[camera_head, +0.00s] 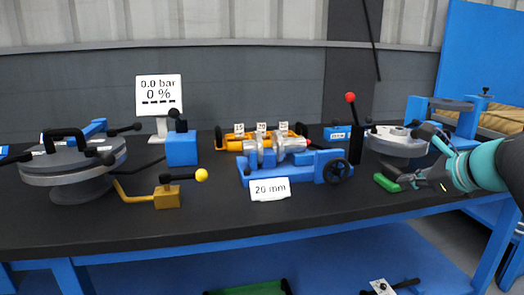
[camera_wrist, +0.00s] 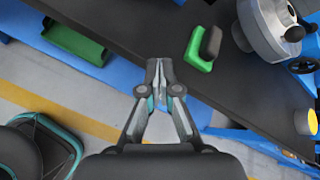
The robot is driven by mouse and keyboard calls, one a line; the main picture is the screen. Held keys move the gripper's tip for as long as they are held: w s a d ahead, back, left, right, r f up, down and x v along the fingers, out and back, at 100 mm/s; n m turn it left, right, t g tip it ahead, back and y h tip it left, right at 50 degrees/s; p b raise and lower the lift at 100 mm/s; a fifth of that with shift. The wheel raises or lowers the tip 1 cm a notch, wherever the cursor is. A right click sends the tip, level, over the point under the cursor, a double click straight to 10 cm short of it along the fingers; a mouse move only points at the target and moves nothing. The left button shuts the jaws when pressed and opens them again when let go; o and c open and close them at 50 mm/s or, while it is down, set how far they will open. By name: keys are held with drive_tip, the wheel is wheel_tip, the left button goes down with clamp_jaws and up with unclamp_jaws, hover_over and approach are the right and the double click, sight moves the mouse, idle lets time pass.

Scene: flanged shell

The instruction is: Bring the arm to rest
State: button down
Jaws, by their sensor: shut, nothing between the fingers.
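My gripper (camera_wrist: 159,66) is shut, with its fingertips together and nothing between them, in the wrist view. In the head view my gripper (camera_head: 412,178) is at the right end of the black bench top (camera_head: 330,205), reaching in from the right with the teal-banded arm behind it. It appears close to a green piece (camera_head: 386,183). In the wrist view that green piece (camera_wrist: 199,64) has a dark part on it and lies apart from the fingertips, up and to the right. I cannot tell the exact height of my gripper.
A grey flanged shell (camera_head: 398,142) stands just behind my gripper. A blue clamp fixture (camera_head: 290,170) sits mid-bench, with a lidded round vessel (camera_head: 72,165) at left. A green trough (camera_wrist: 73,40) lies below the bench edge. Yellow-striped floor (camera_wrist: 90,125) is open beside the bench.

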drive_tip(key=s+a+f+n+g+h, duration=0.1)
drive_tip(key=s+a+f+n+g, duration=0.1)
drive_tip(key=s+a+f+n, duration=0.5)
drive_tip(key=s+a+f+n+g+h, duration=0.2)
drive_tip(key=s+a+f+n, duration=0.6)
drive_tip(key=s+n, duration=0.5)
drive_tip(key=shift+s+a+f+n+g+h, duration=0.25)
drive_tip(key=shift+f+n+g, duration=0.7)
drive_tip(key=shift+n, duration=2.05)
drive_tip(key=shift+w+f+t, duration=0.1)
drive_tip(key=shift+f+t, duration=0.25)
